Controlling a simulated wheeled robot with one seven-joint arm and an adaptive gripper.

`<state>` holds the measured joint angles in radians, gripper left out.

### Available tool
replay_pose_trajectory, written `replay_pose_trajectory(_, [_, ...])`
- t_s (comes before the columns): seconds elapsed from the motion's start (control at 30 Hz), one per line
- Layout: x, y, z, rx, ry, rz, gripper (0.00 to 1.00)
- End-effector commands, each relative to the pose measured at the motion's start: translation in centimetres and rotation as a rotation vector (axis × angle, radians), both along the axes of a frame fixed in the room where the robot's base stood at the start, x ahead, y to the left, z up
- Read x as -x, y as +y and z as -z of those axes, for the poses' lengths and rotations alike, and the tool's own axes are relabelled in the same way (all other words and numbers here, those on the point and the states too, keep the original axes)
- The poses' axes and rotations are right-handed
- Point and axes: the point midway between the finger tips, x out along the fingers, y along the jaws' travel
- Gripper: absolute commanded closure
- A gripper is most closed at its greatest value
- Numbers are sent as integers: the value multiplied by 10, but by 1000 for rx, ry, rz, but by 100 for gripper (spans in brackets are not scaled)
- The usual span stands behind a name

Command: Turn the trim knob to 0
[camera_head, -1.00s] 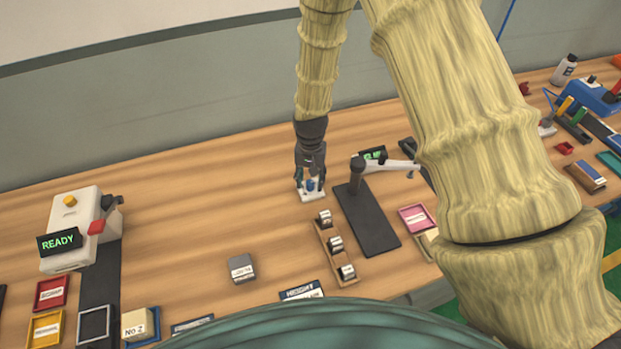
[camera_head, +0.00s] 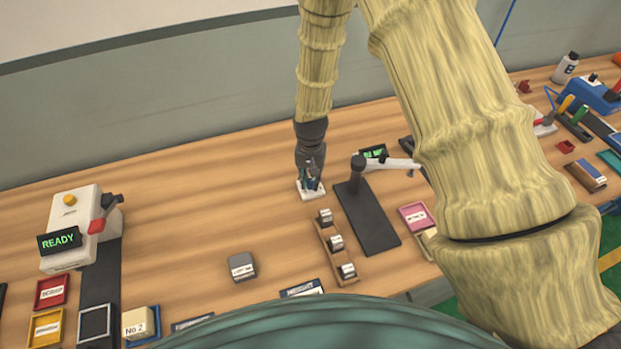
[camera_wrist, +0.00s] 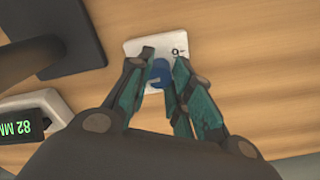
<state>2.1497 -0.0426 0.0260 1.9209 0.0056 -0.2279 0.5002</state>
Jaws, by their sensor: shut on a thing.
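The trim knob (camera_wrist: 160,72) is blue and sits on a small white plate (camera_wrist: 143,46) on the wooden table. A dark mark like "0-" shows on the plate at its upper right in the wrist view. My gripper (camera_wrist: 165,68) points down over the plate, its teal fingers shut on the knob from both sides. In the head view my gripper (camera_head: 311,184) stands over the white plate (camera_head: 312,194), and the fingers hide most of the knob. The knob's pointer cannot be made out.
A black stand (camera_head: 368,220) with a pale arm is right of the plate. A display (camera_wrist: 21,128) reads "82 MM". A wooden rack (camera_head: 326,240) with several small blocks lies in front. A grey block (camera_head: 242,266) and a "READY" machine (camera_head: 78,220) are left. Table left of the plate is clear.

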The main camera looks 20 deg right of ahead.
Motion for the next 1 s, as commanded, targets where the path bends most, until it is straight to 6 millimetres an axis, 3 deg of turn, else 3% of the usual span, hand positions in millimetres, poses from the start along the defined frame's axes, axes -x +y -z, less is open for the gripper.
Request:
replay_pose_trajectory(0.37, [0, 0, 0, -1, 0, -173, 100])
replay_pose_trajectory(1.0, [1, -1, 0, -1, 1, -774, 100])
